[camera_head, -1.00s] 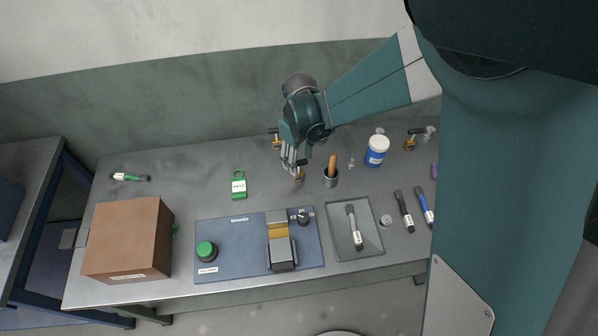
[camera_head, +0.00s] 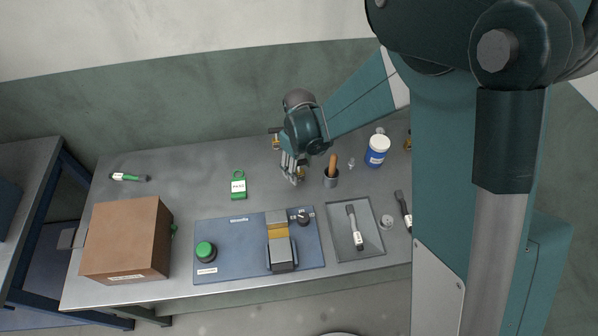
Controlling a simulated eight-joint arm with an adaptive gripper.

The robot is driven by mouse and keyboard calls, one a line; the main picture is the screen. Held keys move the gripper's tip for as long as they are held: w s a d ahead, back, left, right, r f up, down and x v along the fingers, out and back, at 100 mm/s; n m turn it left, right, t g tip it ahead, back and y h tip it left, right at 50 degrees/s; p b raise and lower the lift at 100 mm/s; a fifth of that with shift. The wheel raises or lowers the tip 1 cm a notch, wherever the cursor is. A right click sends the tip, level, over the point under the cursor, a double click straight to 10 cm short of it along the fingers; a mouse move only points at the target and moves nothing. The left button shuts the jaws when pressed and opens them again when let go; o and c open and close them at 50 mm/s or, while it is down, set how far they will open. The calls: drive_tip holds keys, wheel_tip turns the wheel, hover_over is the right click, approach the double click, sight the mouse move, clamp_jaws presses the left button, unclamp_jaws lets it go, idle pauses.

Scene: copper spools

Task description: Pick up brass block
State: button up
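A small brass-coloured piece (camera_head: 301,173) is on the grey bench at my gripper, partly hidden behind the fingers; I cannot make out its full shape. My gripper (camera_head: 293,180) points down at the bench top, with its fingers at the left side of this piece. I cannot tell whether the fingers touch it or how far apart they are. Another brass piece with a black top (camera_head: 276,142) stands behind and left of the gripper. A third brass piece (camera_head: 408,144) is at the right, partly covered by my arm.
A blue panel (camera_head: 230,263) with a green button and a tray (camera_head: 370,245) lie in front. A brown box (camera_head: 125,238) is left.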

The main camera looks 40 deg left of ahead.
idle(0.3)
drive_tip(key=c, duration=1.1)
drive_tip(key=shift+r, duration=0.15)
drive_tip(key=shift+r+p, duration=0.65)
drive_tip(key=shift+r, duration=4.25)
